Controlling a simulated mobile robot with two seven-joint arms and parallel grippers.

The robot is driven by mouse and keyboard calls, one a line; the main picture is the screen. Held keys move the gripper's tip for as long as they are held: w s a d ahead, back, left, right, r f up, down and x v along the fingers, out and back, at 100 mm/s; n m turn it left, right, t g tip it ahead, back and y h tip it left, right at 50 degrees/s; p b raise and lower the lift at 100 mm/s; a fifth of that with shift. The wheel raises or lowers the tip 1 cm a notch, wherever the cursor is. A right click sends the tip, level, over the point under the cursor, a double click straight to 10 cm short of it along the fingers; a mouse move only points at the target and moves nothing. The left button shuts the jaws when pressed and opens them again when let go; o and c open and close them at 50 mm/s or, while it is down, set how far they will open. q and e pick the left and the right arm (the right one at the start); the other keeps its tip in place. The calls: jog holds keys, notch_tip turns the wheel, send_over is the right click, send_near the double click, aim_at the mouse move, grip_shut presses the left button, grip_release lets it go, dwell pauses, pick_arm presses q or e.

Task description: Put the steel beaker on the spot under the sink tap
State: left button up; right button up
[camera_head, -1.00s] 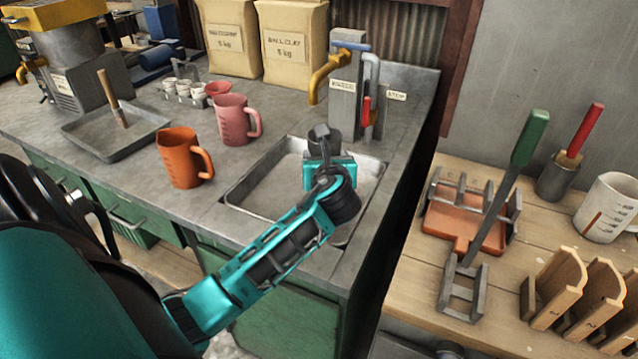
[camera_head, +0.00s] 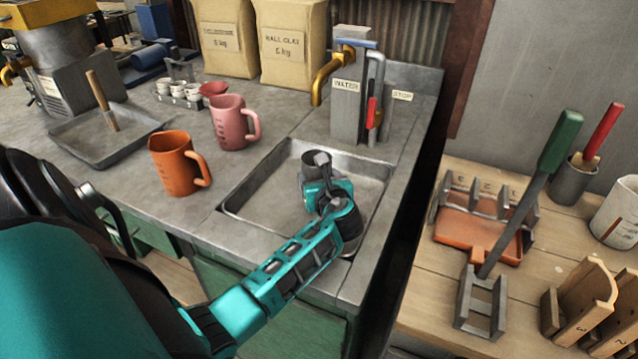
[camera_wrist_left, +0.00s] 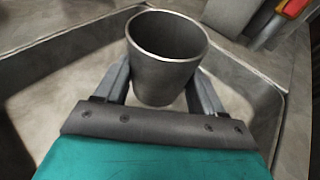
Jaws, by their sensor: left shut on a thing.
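The steel beaker (camera_wrist_left: 165,65) is upright between the two fingers of my left gripper (camera_wrist_left: 163,88) in the left wrist view. The gripper is shut on it. I cannot tell whether the beaker touches the basin floor. The spot under the tap is not clearly visible. My right gripper is not in view.
An orange jug (camera_head: 178,165) and a pink jug (camera_head: 232,123) stand on the counter left of the sink. A red lever (camera_head: 372,112) is beside the tap. A wooden bench (camera_head: 410,310) with tools lies to the right.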

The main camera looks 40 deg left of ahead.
pick_arm(q)
notch_tip(320, 180, down, 4)
jog(key=shift+r+b, duration=0.1)
jog(key=shift+b, duration=0.45)
jog(key=shift+r, duration=0.1)
jog(key=o, duration=1.2)
jog(key=shift+s+d, duration=0.1)
jog(key=shift+d, duration=0.05)
jog(key=p+v, duration=0.1)
jog(key=v, duration=0.6)
jog(key=shift+s+r, duration=0.1)
